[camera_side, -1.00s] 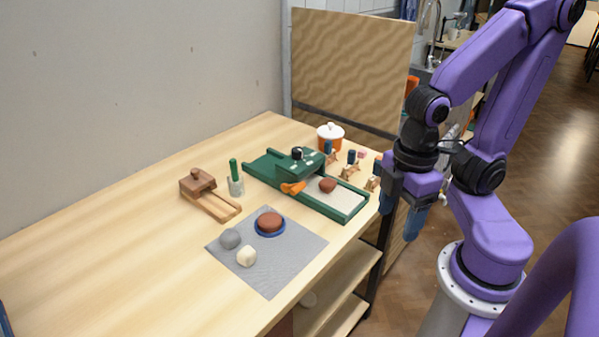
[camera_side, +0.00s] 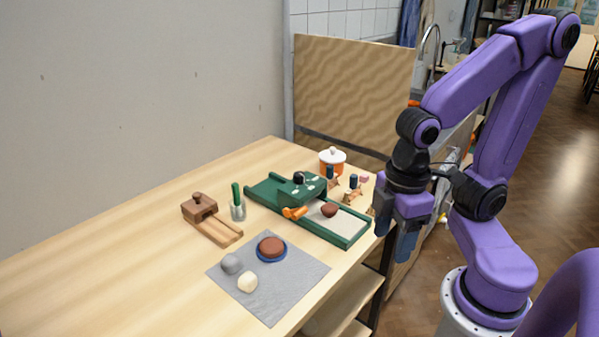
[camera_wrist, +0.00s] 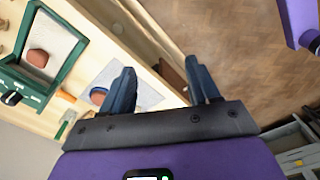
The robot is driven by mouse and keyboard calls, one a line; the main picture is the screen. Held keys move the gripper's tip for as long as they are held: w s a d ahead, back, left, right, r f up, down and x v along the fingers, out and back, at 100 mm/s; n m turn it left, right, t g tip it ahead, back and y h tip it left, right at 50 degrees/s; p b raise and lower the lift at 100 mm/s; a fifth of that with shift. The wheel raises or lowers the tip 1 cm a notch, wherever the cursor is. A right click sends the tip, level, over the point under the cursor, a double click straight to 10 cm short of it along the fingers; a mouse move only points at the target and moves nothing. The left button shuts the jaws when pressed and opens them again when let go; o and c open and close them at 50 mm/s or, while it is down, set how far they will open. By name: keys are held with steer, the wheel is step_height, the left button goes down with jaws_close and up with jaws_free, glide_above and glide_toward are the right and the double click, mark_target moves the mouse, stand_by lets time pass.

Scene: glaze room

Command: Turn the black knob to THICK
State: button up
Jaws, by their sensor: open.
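The black knob (camera_side: 298,177) sits on top of the green device (camera_side: 336,231), on its raised housing with small pale labels. The labels are too small to read, so I cannot tell where the knob points. In the wrist view the knob (camera_wrist: 11,98) is at the left edge, on the green housing (camera_wrist: 30,85). My gripper (camera_side: 395,240) hangs beyond the table's right edge, right of the device and apart from it. In the wrist view its two fingers (camera_wrist: 160,70) are spread with nothing between them.
A grey mat (camera_side: 290,285) holds a brown lump on a blue dish (camera_side: 271,250) and grey and cream lumps. A wooden tool (camera_side: 212,220), a cup with a green stick (camera_side: 237,208) and an orange lidded pot (camera_side: 332,161) stand nearby. The table's left is clear.

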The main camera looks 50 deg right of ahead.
steer(key=w+a+r+m, duration=0.1)
steer(key=w+r+m, duration=0.15)
steer(key=w, duration=0.25)
steer(key=w+a+r+m, duration=0.1)
steer(key=w+m, duration=0.2)
steer(key=w, duration=0.3)
step_height(320, 180, up, 6)
steer(key=m, duration=1.5)
glide_above(299, 174)
step_height(299, 174, down, 16)
steer(key=shift+d+f, duration=0.1)
steer(key=shift+f, duration=0.1)
steer(key=c, duration=1.1)
